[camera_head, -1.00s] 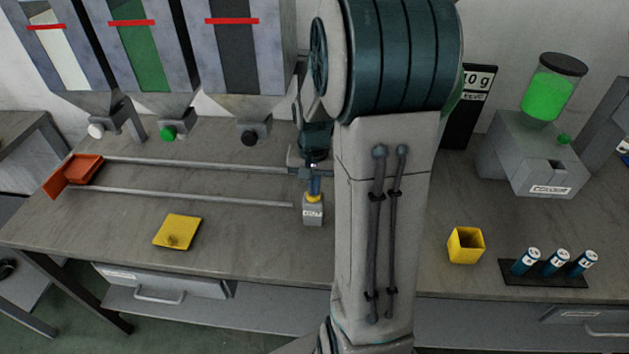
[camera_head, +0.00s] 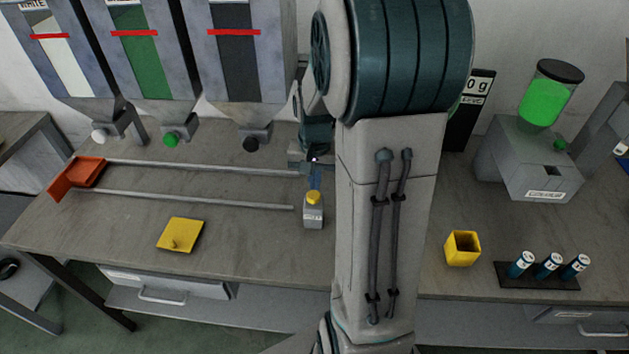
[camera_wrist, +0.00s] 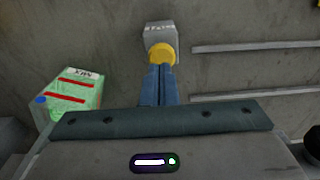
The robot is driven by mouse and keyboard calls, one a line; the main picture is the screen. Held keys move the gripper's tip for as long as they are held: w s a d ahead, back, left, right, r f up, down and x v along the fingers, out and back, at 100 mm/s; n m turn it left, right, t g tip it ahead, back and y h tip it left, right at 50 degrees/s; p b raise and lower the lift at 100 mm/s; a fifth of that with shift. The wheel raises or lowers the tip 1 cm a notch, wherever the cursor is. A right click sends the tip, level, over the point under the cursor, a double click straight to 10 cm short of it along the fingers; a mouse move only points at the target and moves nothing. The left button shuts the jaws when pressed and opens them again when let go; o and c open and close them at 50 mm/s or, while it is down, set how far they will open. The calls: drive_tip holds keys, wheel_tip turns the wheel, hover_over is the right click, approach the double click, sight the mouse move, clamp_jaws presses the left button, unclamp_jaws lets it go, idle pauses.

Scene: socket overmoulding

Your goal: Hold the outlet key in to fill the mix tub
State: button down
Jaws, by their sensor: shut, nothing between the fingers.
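The outlet key is a yellow button (camera_head: 313,197) on a small grey labelled box (camera_head: 313,216) on the table, left of my arm. In the wrist view the yellow key (camera_wrist: 162,53) and its box (camera_wrist: 160,32) are at the top middle. My gripper (camera_wrist: 160,68) is shut and empty, its blue fingers pointing at the key. The fingertips overlap the key's near edge in the wrist view; I cannot tell whether they touch. A green tub labelled MIX with red lines (camera_wrist: 80,92) stands at the left of the wrist view. In the head view my arm hides that spot.
Two rails (camera_head: 190,200) run left to an orange-red tray (camera_head: 77,176). Hoppers (camera_head: 235,60) with coloured knobs stand behind. A yellow plate (camera_head: 180,235) lies in front. Right of my arm are a yellow cup (camera_head: 463,248), blue cylinders (camera_head: 548,265) and a green-filled machine (camera_head: 530,165).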

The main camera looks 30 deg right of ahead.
sight(314, 195)
wheel_tip(314, 195, up, 10)
drive_tip(key=shift+b, duration=0.35)
drive_tip(key=shift+w+r, duration=0.1)
idle(1.4)
